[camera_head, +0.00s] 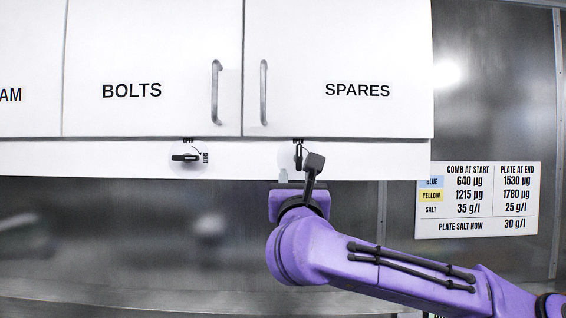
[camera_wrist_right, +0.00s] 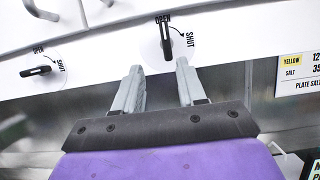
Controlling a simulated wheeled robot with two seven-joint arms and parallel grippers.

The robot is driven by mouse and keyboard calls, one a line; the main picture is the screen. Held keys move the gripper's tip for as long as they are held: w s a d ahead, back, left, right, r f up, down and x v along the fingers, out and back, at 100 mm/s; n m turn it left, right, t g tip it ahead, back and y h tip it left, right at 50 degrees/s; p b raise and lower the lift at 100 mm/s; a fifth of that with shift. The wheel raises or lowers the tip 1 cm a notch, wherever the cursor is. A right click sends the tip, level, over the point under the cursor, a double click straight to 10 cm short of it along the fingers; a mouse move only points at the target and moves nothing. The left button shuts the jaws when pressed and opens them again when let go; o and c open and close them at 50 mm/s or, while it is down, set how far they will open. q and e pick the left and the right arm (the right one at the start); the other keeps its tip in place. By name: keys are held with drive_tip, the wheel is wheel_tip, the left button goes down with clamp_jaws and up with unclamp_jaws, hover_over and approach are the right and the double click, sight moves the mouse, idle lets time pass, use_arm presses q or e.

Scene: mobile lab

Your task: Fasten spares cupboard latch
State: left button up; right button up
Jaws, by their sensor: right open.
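The white spares cupboard door (camera_head: 350,70) is closed flush at the upper right in the head view. Its latch, a black turn handle on a white disc, sits on the strip below the door; in the head view the latch (camera_head: 298,154) is partly hidden by my right arm. In the right wrist view the latch (camera_wrist_right: 165,38) stands upright, in line with the OPEN mark, with SHUT to its right. My right gripper (camera_wrist_right: 160,72) is open and empty, its two grey fingers just below the latch, apart from it. In the head view the right gripper (camera_head: 287,174) is partly hidden. My left gripper is out of view.
The bolts cupboard door (camera_head: 140,60) is closed; its latch (camera_head: 185,157) lies sideways toward SHUT. Two door handles (camera_head: 215,92) (camera_head: 263,92) stick out above. A notice (camera_head: 477,200) hangs on the metal wall at right. The space below the cupboards is clear at left.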

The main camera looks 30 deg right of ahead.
sight(300, 156)
drive_tip(key=p+x, duration=0.2)
drive_tip(key=x, duration=0.1)
drive_tip(key=p+x, duration=0.1)
drive_tip(key=x, duration=0.2)
drive_tip(key=p+x, duration=0.2)
drive_tip(key=x, duration=0.1)
drive_tip(key=shift+s+d+r+p, duration=0.2)
drive_tip(key=shift+d+r+p, duration=0.1)
drive_tip(key=shift+d, duration=0.05)
drive_tip(key=shift+s+r, duration=0.2)
drive_tip(key=shift+s, duration=0.3)
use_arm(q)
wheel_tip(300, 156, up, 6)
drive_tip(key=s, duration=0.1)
use_arm(e)
clamp_jaws()
